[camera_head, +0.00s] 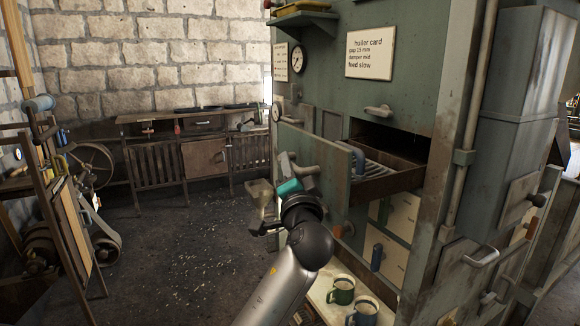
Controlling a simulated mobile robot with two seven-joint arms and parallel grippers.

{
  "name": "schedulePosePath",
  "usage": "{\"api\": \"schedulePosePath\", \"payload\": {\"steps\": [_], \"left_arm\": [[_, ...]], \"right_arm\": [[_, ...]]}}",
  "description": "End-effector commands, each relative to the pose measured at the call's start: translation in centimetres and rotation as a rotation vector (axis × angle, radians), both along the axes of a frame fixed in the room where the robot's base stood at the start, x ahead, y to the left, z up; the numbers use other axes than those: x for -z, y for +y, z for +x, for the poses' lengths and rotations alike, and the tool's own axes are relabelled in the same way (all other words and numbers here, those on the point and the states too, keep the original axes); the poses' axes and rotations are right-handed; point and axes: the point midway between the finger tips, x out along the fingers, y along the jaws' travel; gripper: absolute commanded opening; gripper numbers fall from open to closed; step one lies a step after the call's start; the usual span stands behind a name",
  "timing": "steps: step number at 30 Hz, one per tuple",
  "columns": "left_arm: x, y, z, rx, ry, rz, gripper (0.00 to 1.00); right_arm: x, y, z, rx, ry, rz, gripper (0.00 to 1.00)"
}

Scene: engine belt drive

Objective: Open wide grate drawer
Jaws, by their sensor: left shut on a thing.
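The wide grate drawer (395,182) stands pulled out of the green machine cabinet, with pale grate bars (368,165) inside it. The dark opening behind it shows. Its green front panel (325,165) faces left, toward my left gripper. My left gripper (294,170) is shut on the drawer handle (307,171) at the front's outer side. The fingers partly hide the handle, so the exact grip is hard to see. My right gripper is not in view.
The green cabinet (440,60) bears a huller card (370,53), a gauge (299,56) and another handle (378,110). Two mugs (342,290) stand on a low shelf below. A workbench (185,130) lines the brick wall. The floor (185,235) at left is open.

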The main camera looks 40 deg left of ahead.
Motion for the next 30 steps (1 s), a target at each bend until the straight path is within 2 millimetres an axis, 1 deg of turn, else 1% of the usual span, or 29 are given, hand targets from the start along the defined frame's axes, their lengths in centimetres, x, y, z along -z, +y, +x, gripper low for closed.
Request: {"api": "schedulePosePath", "payload": {"steps": [1,8,16,20,23,30], "left_arm": [[0.1,0.0,0.0,-0.001,0.002,-0.003,0.26],[0.1,0.0,0.0,0.000,0.001,-0.001,0.52],[0.0,-0.1,0.0,0.001,0.001,-0.001,0.52],[0.3,-0.7,-0.5,0.002,0.000,-0.001,0.52],[0.7,-1.7,-1.4,0.002,0.000,-0.004,0.52],[2.0,-5.6,-4.8,0.004,0.000,-0.007,0.52]], "right_arm": [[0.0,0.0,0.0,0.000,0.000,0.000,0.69],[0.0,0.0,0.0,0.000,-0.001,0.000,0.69],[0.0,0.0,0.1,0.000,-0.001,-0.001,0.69],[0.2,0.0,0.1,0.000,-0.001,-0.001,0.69],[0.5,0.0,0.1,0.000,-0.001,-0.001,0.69],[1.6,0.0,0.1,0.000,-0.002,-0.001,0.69]]}}
